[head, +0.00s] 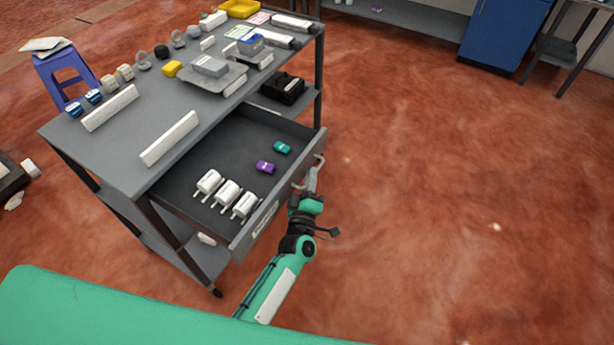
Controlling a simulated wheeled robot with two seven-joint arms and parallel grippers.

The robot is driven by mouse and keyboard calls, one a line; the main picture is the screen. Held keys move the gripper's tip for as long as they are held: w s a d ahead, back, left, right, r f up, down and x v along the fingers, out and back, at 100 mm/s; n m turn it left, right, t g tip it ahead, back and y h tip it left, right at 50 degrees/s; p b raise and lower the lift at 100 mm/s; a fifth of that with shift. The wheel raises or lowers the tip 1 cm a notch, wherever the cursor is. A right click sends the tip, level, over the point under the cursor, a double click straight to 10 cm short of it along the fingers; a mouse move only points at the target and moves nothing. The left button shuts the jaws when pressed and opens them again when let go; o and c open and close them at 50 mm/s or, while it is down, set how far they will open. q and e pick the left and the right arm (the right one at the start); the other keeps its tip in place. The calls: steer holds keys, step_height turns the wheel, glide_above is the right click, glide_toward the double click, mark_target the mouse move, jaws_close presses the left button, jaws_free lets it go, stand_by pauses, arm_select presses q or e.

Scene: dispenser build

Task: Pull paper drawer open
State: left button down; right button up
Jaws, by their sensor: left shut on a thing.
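The grey drawer (232,158) stands pulled out from under the top of the grey workbench (150,100). Inside it are several white rolls or parts with prongs (226,193), a purple block (265,167) and a teal block (282,148). My left gripper (314,170) is at the outer side of the drawer front, shut on the drawer handle (299,184). The fingers hide part of the handle. A pale label sits on the drawer front (290,196), left of the gripper. My right gripper is not in view.
The bench top holds two white rails (170,138), a grey device on a tray (211,67), a yellow block (172,69) and a yellow bin (240,8). A blue stool (68,75) stands behind at left. The red floor (430,180) at right is clear.

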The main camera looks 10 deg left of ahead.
arm_select(q)
steer(key=shift+f, duration=0.1)
steer(key=c, duration=1.8)
jaws_free()
steer(key=shift+a, duration=0.1)
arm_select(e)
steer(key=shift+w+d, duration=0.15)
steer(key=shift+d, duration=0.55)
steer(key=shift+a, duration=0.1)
arm_select(q)
steer(key=shift+s, duration=0.3)
steer(key=shift+b+v, duration=1.05)
steer(key=shift+v, duration=5.55)
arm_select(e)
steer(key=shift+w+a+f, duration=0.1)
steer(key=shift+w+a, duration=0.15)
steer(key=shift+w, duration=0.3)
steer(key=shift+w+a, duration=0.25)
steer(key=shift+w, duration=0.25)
